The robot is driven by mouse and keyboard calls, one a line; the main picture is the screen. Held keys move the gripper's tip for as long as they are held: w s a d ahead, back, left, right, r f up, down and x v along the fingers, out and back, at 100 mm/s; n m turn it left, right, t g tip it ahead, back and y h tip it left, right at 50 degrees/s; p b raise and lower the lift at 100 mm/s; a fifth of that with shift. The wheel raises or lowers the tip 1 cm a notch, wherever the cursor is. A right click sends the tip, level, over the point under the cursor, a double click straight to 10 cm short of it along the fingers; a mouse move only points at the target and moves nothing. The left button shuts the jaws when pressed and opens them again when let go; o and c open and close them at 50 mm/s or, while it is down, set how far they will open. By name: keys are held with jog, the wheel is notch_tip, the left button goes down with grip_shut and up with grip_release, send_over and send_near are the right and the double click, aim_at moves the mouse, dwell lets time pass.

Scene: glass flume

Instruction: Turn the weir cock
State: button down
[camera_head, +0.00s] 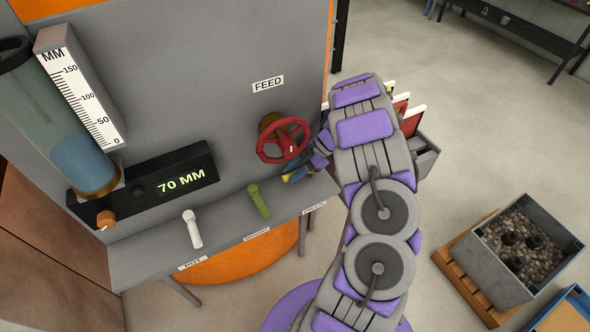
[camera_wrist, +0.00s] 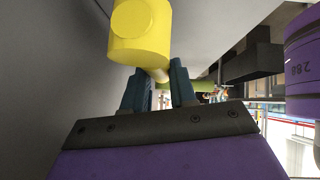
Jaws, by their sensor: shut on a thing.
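Several cocks stand along the grey ledge: a white-handled one (camera_head: 192,229), a green-handled one (camera_head: 258,201) and a yellow one (camera_head: 288,179) at the right, partly covered by my gripper. The labels below are too small to read surely, so I cannot tell which is marked weir. My gripper (camera_wrist: 158,78) is shut on the yellow cock. In the wrist view the yellow cock's thick round body (camera_wrist: 140,30) fills the top, and its thinner lever runs between the two blue fingers. A green handle (camera_wrist: 203,86) shows beyond them.
A red handwheel (camera_head: 283,140) under a FEED label is just above my gripper. A black display (camera_head: 180,182) reads 70 MM beside a gauge tube (camera_head: 60,130). A grey bin of stones (camera_head: 515,255) stands on the floor at right.

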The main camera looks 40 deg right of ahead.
jog(key=shift+s+a+n+g+y, duration=0.2)
jog(key=shift+s+n+g+y, duration=0.15)
jog(key=shift+n+g, duration=0.35)
jog(key=shift+s+f+n+g+b, duration=0.15)
jog(key=shift+s+n+g, duration=0.25)
jog(key=shift+n, duration=0.2)
jog(key=shift+s+n+g+b, duration=0.15)
jog(key=shift+s+n+g, duration=0.2)
jog(key=shift+n, duration=0.25)
jog(key=c, duration=1.2)
grip_release()
jog(key=shift+w, duration=0.1)
jog(key=shift+c, duration=0.2)
jog(key=o, duration=0.3)
jog(key=shift+a, duration=0.2)
jog(key=shift+o, duration=0.2)
jog(key=shift+d+r, duration=0.2)
jog(key=shift+d, duration=0.3)
jog(key=p+v, duration=0.7)
jog(key=v, duration=0.9)
jog(key=shift+r, duration=0.45)
